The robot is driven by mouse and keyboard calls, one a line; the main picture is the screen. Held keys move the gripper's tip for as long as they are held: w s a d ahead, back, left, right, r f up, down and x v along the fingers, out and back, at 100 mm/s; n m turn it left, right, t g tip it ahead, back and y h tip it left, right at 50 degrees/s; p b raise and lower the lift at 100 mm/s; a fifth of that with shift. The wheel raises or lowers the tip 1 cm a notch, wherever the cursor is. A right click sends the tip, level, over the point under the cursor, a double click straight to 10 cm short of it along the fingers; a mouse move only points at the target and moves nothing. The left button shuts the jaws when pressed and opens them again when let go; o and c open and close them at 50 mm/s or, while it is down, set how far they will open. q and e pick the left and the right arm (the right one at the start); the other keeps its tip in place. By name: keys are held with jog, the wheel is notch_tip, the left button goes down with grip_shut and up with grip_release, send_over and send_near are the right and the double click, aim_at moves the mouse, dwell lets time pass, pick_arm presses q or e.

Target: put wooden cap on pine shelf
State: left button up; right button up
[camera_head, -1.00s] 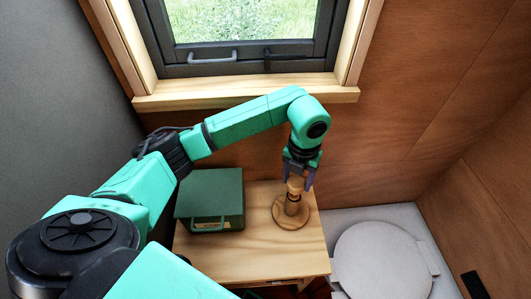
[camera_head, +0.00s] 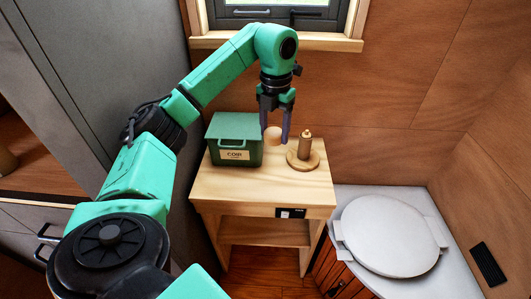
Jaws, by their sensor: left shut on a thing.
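The wooden cap (camera_head: 273,136), a small round light-brown piece, is between the fingers of my left gripper (camera_head: 275,124). My left gripper is shut on it and holds it above the pine shelf (camera_head: 262,187), a small pale wooden stand with a flat top and a lower board. The cap is left of a wooden post on a round base (camera_head: 303,160), apart from it. The cap's underside and any gap to the top are hard to judge. My right gripper is not in view.
A green box (camera_head: 235,140) with a handle and label stands on the left of the shelf top. A white round lid (camera_head: 390,235) is to the right, beside the wood wall. The window sill (camera_head: 330,42) is behind. The front of the shelf top is clear.

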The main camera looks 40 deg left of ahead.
pick_arm(q)
jog(key=b, duration=0.4)
send_over(272, 186)
notch_tip(272, 186, down, 10)
notch_tip(272, 186, down, 10)
jog(key=shift+r+p, duration=0.1)
jog(key=shift+p, duration=0.45)
jog(key=shift+f, duration=0.4)
jog(key=o, duration=1.3)
jog(key=shift+r, duration=0.1)
jog(key=shift+r, duration=0.1)
notch_tip(272, 186, up, 12)
jog(key=shift+r+b, duration=0.1)
jog(key=shift+b, duration=0.25)
